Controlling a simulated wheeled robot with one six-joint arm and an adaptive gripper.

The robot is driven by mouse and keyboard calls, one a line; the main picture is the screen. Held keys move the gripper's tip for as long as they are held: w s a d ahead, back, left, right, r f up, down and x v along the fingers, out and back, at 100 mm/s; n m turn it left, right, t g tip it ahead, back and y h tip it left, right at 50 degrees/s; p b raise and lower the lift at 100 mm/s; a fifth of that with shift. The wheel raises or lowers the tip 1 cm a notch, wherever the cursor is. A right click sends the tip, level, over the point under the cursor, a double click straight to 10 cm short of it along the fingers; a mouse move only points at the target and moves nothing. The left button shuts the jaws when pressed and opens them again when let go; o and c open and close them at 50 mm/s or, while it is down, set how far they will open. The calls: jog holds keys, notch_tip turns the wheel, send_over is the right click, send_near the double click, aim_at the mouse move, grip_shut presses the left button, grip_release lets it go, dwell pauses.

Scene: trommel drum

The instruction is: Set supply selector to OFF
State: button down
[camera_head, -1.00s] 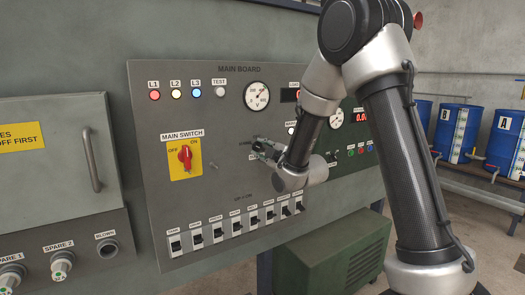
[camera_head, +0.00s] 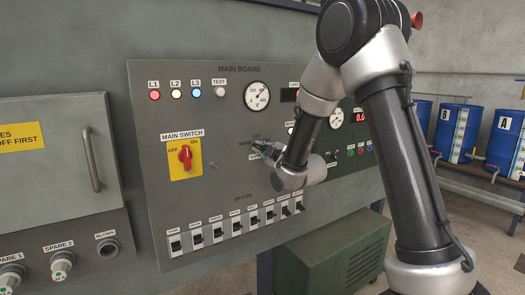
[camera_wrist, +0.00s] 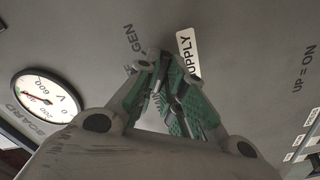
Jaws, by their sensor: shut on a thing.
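The supply selector is on the grey main board, marked by a white SUPPLY label (camera_wrist: 188,52) in the wrist view. Its knob is almost wholly hidden behind my fingertips, so I cannot read its position. My gripper (camera_head: 262,148) is at the board, right of the main switch and below the voltmeter. In the wrist view my gripper (camera_wrist: 168,75) has its green-padded fingers closed together on the selector. The word GEN (camera_wrist: 132,40) is printed beside the fingertips.
The red main switch (camera_head: 185,155) on its yellow plate is to the left. A voltmeter (camera_head: 256,95) sits above; it also shows in the wrist view (camera_wrist: 47,97). A row of breakers (camera_head: 236,226) lies below. A cabinet door handle (camera_head: 91,160) juts out at far left.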

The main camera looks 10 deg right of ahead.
jog(key=m, duration=0.5)
jog(key=shift+m, duration=0.3)
jog(key=m, duration=0.5)
jog(key=shift+m, duration=0.3)
jog(key=c, duration=1.5)
grip_release()
jog(key=shift+d, duration=0.1)
jog(key=v, duration=0.7)
jog(key=shift+s, duration=0.2)
